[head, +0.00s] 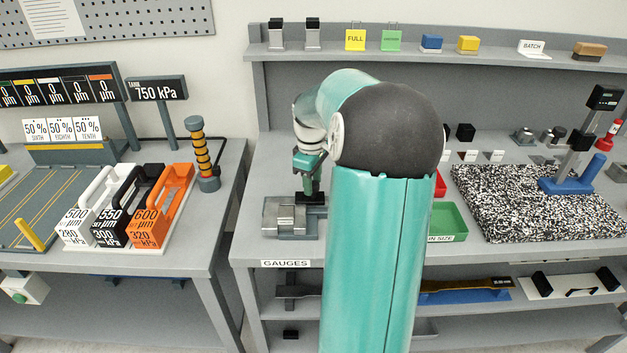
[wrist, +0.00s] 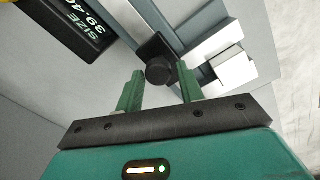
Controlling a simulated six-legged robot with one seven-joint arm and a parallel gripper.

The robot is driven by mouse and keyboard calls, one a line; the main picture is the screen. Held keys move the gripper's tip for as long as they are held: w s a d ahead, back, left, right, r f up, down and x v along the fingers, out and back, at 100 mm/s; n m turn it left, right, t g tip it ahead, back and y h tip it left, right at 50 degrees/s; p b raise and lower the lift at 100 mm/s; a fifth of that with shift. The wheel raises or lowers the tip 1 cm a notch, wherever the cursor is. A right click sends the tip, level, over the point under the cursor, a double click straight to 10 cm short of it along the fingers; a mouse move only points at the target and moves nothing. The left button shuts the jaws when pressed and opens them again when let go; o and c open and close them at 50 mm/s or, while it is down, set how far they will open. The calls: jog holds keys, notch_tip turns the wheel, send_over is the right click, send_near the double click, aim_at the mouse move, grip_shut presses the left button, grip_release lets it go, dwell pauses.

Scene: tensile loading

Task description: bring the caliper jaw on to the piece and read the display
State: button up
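My gripper (wrist: 159,84) is open, with its two green fingers apart. A round black knob (wrist: 158,71) lies just beyond and between the fingertips, with no clear contact. The knob sits on the grey caliper gauge (wrist: 205,28), which has bright metal jaw blocks (wrist: 232,72) to the right. I cannot tell the piece apart from the jaws. The black display (wrist: 80,28) at the upper left of the wrist view reads "SIZE" and about "39.40", cut off at the edge. In the head view, my gripper (head: 307,186) points down above the caliper gauge (head: 283,217) on the bench.
My arm hides the middle of the bench in the head view. A green tray (head: 448,222) and a speckled slab (head: 530,205) with a blue-based stand (head: 575,178) lie to the right. A shelf (head: 430,52) runs behind.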

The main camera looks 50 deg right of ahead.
notch_tip(320, 180, up, 14)
jog(key=shift+s+a, duration=0.15)
jog(key=shift+a, duration=0.2)
jog(key=shift+f, duration=0.1)
dwell(1.2)
jog(key=s+a+r+m+t+h, duration=0.1)
jog(key=a+r+t, duration=0.1)
jog(key=a, duration=2)
jog(key=s+a+f+m+t, duration=0.1)
jog(key=s+a+f, duration=0.2)
jog(key=s+a, duration=0.2)
jog(key=s+a+f+t+y, duration=0.1)
jog(key=s+a, duration=0.4)
jog(key=a, duration=0.5)
jog(key=shift+s+f+m+t+y, duration=0.35)
jog(key=shift+f+t, duration=0.35)
jog(key=shift+f, duration=0.25)
